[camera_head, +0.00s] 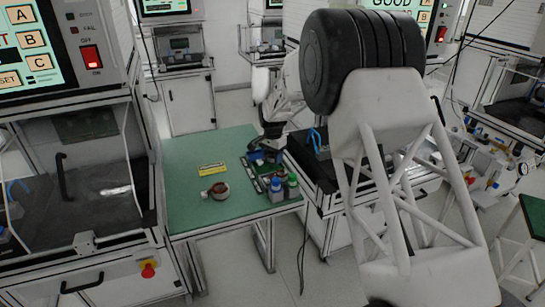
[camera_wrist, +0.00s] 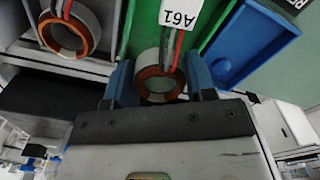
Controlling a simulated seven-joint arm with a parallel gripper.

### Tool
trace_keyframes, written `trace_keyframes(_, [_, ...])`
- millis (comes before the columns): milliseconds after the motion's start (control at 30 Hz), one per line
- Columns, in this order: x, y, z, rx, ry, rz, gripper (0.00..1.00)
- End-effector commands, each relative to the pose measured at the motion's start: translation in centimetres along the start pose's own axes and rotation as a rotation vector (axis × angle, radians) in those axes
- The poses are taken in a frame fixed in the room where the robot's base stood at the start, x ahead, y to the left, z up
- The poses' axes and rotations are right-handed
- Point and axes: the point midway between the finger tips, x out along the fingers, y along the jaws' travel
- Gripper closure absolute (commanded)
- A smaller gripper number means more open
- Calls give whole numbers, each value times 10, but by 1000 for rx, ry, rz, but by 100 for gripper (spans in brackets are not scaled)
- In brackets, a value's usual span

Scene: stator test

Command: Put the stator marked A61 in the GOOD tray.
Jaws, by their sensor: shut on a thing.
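The stator marked A61 (camera_wrist: 160,84) is a pale ring with a copper-coloured inside and red and dark leads. Its white tag (camera_wrist: 178,15) reads A61, upside down in the wrist view. My gripper (camera_wrist: 160,88) has its two blue fingers shut on opposite sides of this ring. The stator is over a bright green tray-like surface (camera_wrist: 144,30); I cannot tell whether it touches it. No GOOD label is readable on that surface. In the head view my gripper (camera_head: 268,154) is low at the table's back right, and the held stator is not clear there.
A second stator (camera_wrist: 70,32) sits in a grey holder at left in the wrist view. A blue tray (camera_wrist: 248,45) lies at right. The table's left is clear.

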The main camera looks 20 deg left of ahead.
Motion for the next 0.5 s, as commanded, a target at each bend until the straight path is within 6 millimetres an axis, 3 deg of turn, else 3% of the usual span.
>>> trace_keyframes(500, [3, 0, 0, 0, 0, 0, 77])
